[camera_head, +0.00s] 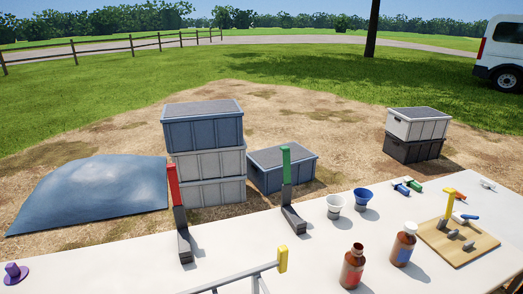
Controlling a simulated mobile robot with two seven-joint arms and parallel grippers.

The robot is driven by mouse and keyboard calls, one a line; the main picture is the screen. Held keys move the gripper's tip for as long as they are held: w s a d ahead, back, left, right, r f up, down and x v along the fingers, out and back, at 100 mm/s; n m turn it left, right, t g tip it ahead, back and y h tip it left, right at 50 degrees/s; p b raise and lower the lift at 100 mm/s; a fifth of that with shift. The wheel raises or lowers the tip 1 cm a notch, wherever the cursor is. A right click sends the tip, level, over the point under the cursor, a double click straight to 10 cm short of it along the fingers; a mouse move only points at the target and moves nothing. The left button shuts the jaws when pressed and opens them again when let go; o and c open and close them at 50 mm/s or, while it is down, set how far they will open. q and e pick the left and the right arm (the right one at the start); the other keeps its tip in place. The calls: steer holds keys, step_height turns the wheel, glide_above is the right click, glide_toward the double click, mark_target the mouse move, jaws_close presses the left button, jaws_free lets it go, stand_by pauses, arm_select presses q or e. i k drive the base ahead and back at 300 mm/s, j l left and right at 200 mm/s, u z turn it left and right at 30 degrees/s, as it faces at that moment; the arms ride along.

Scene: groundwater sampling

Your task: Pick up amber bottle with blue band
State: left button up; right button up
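The amber bottle with the blue band (403,250) stands upright on the white table, right of centre near the front. It has a pale cap, and nothing touches it that I can see. Neither of my grippers is in view.
Behind the bottles stand a white cup (334,206) and a blue cup (363,199). A wooden board (462,246) with a yellow-handled tool lies to the right. Red-topped (175,190) and green-topped (287,165) uprights and a grey frame (235,278) stand left.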

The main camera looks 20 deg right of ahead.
mark_target(404, 244)
steer(key=z, duration=1.75)
steer(key=i+l+u, duration=0.1)
steer(key=u, duration=0.25)
steer(key=l+u, duration=0.25)
steer(key=u, duration=0.15)
steer(key=i+l+u, duration=0.2)
steer(key=l, duration=0.3)
steer(key=l+u, duration=0.2)
steer(key=l, duration=0.35)
